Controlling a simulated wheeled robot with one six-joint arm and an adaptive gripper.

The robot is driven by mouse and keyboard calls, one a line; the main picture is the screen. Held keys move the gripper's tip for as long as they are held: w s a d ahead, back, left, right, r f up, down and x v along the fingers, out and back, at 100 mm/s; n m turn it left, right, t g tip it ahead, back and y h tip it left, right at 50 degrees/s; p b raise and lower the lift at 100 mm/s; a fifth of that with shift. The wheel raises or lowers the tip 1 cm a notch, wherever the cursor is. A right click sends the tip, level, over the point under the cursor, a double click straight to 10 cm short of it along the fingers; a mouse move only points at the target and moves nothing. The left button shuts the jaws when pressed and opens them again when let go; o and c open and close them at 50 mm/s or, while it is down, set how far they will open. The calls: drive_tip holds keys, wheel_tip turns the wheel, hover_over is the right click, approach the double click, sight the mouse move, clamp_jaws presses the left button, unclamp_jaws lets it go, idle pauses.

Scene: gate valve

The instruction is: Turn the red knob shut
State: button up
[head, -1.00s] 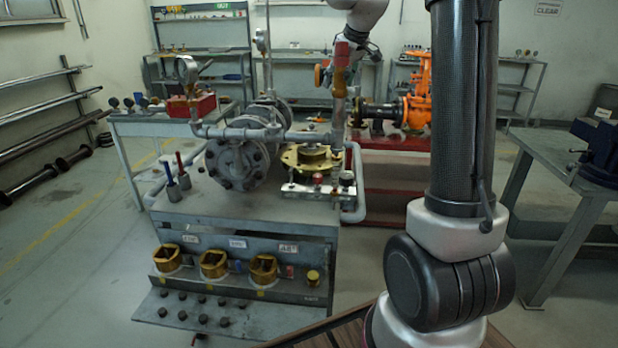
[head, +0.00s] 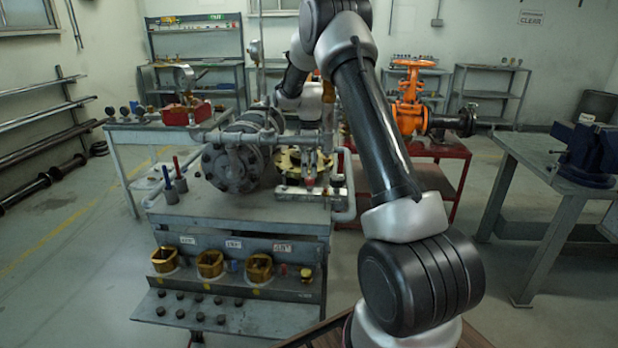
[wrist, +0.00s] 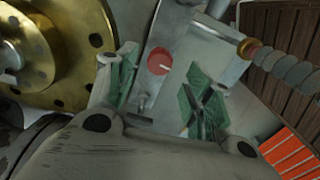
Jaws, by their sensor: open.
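The red knob (wrist: 159,61) is a small round red disc with a pale line on it, set on a grey metal block (wrist: 182,35). In the wrist view my gripper (wrist: 163,88) is open, with one green-padded finger on each side of the knob in the picture. I cannot tell whether either finger touches it. In the head view my gripper (head: 309,165) points down over the block on the grey bench, and the knob (head: 309,181) shows as a small red spot under it.
A brass flange (wrist: 62,45) lies left of the block. A jointed grey part with a brass end (wrist: 250,48) is close on the right. Grey pipes and a big flanged valve (head: 235,162) stand left of my arm. An orange valve (head: 409,105) is behind right.

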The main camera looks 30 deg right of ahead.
sight(310, 182)
drive_tip(key=shift+f, duration=2)
drive_tip(key=c, duration=1)
